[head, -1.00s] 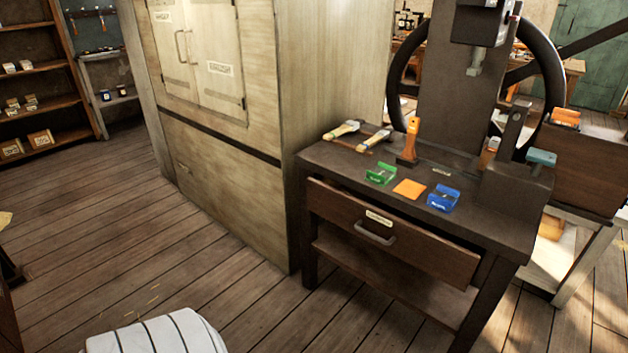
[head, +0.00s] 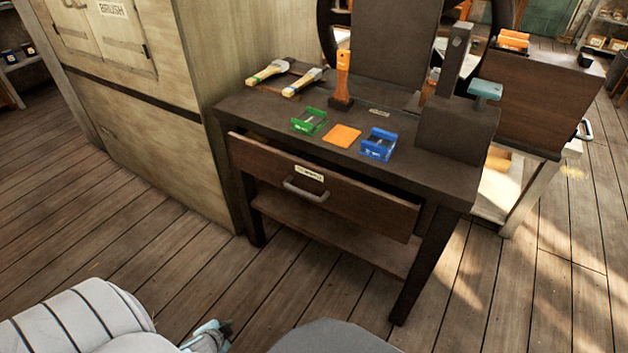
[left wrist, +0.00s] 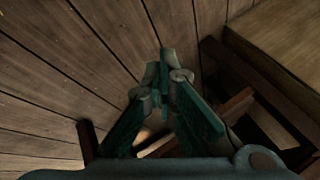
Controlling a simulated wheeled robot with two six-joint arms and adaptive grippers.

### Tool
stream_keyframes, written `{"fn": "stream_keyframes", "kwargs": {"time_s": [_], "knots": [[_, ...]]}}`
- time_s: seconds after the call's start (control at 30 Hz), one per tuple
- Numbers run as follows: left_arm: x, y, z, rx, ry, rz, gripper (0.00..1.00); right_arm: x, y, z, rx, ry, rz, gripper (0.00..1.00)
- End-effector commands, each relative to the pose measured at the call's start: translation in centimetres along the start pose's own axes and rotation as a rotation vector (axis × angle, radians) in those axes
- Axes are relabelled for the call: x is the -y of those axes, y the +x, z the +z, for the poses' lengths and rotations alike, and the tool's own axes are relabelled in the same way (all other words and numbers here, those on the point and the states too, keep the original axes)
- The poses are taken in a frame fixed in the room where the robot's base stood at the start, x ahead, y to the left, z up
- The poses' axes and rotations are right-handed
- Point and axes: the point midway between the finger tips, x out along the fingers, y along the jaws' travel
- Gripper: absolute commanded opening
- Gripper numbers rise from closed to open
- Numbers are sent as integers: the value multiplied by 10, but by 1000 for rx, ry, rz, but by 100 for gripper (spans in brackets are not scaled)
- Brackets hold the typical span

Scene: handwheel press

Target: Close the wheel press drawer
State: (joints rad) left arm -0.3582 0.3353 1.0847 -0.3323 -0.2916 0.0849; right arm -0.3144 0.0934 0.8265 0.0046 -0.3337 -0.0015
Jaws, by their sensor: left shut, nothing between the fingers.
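The wheel press drawer (head: 345,201) is a dark brown wooden front with a metal handle (head: 305,191) and a small label. It stands partly out from under the top of the press table (head: 250,113), with a dark gap above it. My left gripper (head: 222,327) shows at the bottom of the head view, low over the floor and well apart from the drawer. In the left wrist view its teal fingers (left wrist: 165,65) meet at the tips with nothing between them. My right gripper is not in view.
On the table top are brushes (head: 270,72), a green holder (head: 309,121), an orange square (head: 342,135), a blue holder (head: 378,144) and an upright orange-handled tool (head: 342,78). A tall wooden cabinet (head: 150,140) stands directly left. The plank floor (head: 150,240) in front is clear.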

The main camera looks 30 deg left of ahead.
Motion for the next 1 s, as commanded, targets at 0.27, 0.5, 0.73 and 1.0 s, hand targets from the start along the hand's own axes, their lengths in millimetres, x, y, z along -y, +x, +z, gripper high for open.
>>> {"fn": "stream_keyframes", "kwargs": {"time_s": [0.27,0.5,0.73,1.0], "knots": [[168,-134,-260,-649,695,-664,0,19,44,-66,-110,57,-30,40],[166,-198,-311,-799,793,-793,0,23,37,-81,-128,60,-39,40],[181,-181,-346,-800,781,-792,0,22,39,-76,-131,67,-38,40],[197,-152,-394,-800,779,-791,0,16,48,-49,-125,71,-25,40]]}}
